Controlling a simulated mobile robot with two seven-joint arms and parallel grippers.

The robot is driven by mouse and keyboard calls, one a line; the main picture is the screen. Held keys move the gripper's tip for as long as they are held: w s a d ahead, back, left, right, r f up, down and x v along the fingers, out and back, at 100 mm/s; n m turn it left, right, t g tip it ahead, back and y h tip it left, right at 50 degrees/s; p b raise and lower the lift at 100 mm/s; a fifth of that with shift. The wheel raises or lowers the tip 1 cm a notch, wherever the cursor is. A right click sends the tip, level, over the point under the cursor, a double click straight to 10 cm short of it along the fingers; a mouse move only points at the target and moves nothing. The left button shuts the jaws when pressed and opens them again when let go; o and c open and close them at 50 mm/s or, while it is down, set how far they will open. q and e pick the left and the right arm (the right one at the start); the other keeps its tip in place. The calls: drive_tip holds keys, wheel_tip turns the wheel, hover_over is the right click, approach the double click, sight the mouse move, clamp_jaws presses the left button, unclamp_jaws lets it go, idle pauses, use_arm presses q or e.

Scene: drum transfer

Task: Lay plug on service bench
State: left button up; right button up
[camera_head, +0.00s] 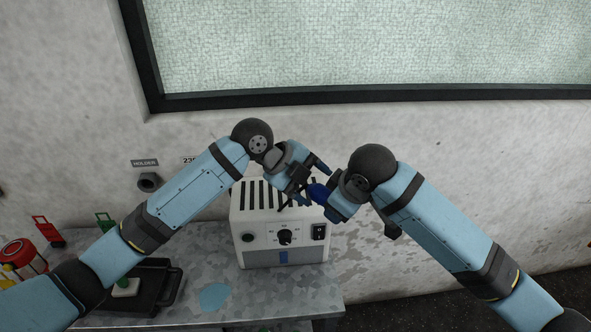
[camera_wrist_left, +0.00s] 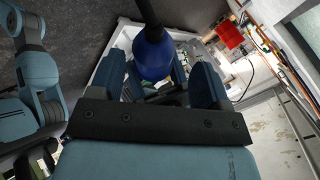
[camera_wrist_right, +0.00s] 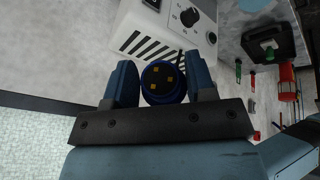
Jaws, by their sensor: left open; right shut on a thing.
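The blue plug (camera_head: 319,193) is in the air between my two grippers, above and in front of the white box. In the right wrist view the plug (camera_wrist_right: 163,82) shows its pin face between the fingers of my right gripper (camera_wrist_right: 162,88), which is shut on it. In the left wrist view the plug (camera_wrist_left: 153,55), with a black stem or cable, is between the spread fingers of my left gripper (camera_wrist_left: 160,80). My left gripper is open around it; contact cannot be told. The service bench (camera_head: 320,292) is the mottled grey metal top below.
The white box (camera_head: 283,238) with a dial, switch and vents stands on the bench below the grippers. A black tray (camera_head: 165,288) and red and green tools are at left. A wall holder (camera_head: 149,182) is labelled. The bench front right is clear.

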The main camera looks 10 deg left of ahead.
use_arm(q)
drive_tip(key=shift+x, duration=1.25)
drive_tip(key=c, duration=1.1)
drive_tip(key=shift+r, duration=0.1)
drive_tip(key=shift+c, duration=0.3)
use_arm(e)
drive_tip(key=o, duration=1)
drive_tip(key=shift+s, duration=0.1)
drive_tip(key=shift+c, duration=0.2)
drive_tip(key=shift+o, duration=0.6)
